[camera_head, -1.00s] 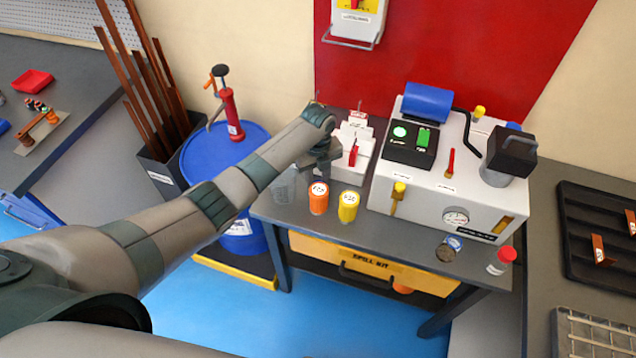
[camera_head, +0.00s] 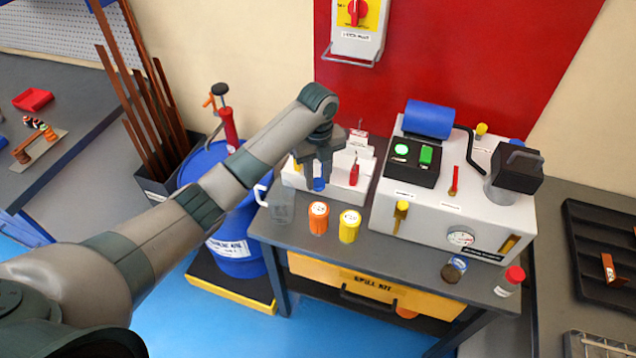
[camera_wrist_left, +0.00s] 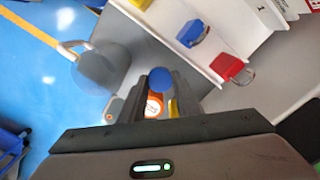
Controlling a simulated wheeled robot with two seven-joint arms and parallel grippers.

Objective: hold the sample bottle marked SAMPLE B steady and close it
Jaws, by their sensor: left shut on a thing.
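My left gripper (camera_head: 320,182) is shut on a small blue round cap-like piece (camera_head: 319,185), held above the back left of the grey bench (camera_head: 300,236). The blue piece also shows between the fingertips in the left wrist view (camera_wrist_left: 160,80). My right gripper is not in view.
A clear jug (camera_head: 281,205), an orange container (camera_head: 318,217) and a yellow container (camera_head: 349,226) stand close below my gripper. A white rack with a red padlock (camera_head: 354,174) is behind. The large white machine (camera_head: 420,215) fills the bench's middle and right.

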